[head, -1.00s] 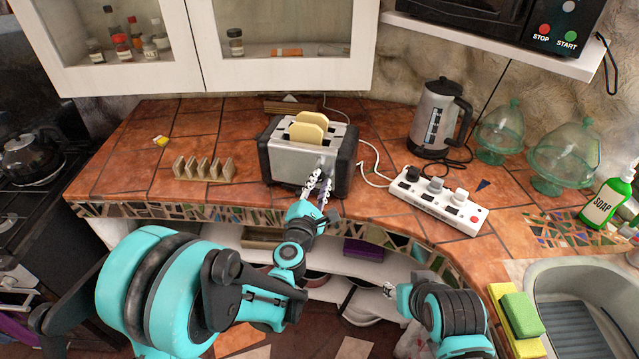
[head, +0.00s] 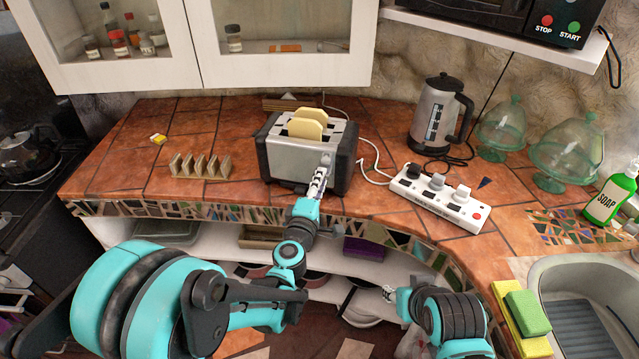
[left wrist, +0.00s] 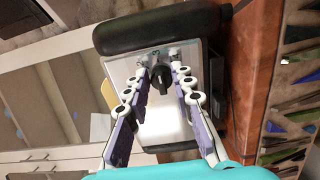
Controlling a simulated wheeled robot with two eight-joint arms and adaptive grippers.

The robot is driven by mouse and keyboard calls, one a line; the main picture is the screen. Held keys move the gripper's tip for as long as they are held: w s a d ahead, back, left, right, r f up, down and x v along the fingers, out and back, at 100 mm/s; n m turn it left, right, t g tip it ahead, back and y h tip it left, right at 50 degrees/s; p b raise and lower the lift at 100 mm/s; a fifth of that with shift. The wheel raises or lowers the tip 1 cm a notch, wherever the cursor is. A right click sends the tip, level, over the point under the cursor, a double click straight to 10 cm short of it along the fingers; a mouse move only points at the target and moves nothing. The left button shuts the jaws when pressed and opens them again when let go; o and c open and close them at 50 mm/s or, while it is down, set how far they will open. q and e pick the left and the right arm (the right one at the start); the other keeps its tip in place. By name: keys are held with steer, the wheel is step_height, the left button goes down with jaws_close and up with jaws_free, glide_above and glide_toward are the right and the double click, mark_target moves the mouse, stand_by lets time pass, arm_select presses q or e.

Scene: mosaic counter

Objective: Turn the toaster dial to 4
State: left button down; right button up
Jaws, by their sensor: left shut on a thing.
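The dial's numbers and pointer setting cannot be read. In the head view the fingers hide the dial. My right gripper (head: 388,291) is low, in front of the counter edge, away from the toaster; its fingers are too small to judge.
A toast rack (head: 200,166) stands left of the toaster. A white power strip (head: 440,198) lies to the right, with a kettle (head: 437,118) behind it. Glass domes (head: 566,150) and a soap bottle (head: 609,198) stand farther right. The counter edge runs below my left gripper.

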arm_select(q)
steer(key=m, duration=0.5)
steer(key=m+b, duration=0.1)
steer(key=m, duration=0.2)
steer(key=shift+a+f+m, duration=0.1)
steer(key=shift+f+m, duration=0.2)
steer(key=shift+f, duration=0.05)
stand_by(0.4)
steer(key=c, duration=1.3)
jaws_free()
steer(key=v, duration=1.2)
